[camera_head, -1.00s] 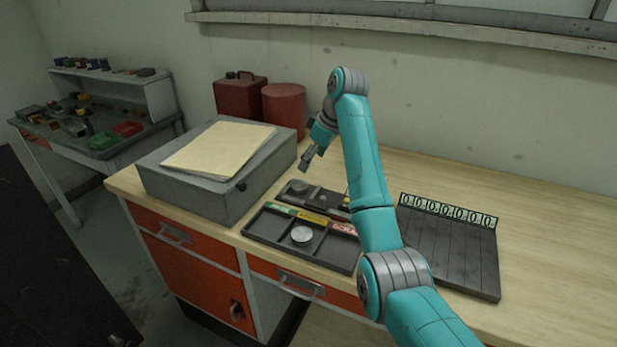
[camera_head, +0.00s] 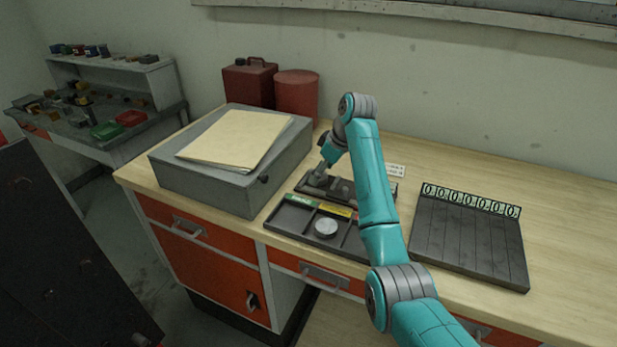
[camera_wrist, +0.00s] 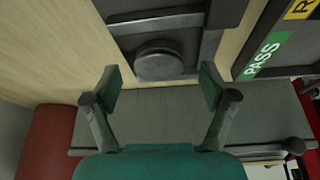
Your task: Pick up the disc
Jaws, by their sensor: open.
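A dark grey round disc (camera_wrist: 158,64) lies in the left end of the dark back tray (camera_wrist: 120,17). In the wrist view it shows just beyond and between my gripper's fingertips (camera_wrist: 161,82), with no visible contact. My gripper (camera_head: 318,178) is open and empty, low over the left end of that tray in the head view, where it hides the disc. A second, silver disc (camera_head: 326,228) sits in the middle compartment of the front sorting tray (camera_head: 284,220).
A grey box (camera_head: 218,181) with a folder (camera_head: 235,139) on top stands close left of my gripper. A red can (camera_head: 248,84) and drum (camera_head: 297,97) stand behind it. A slotted black board (camera_head: 468,245) lies right, with bare tabletop (camera_head: 560,220) beyond.

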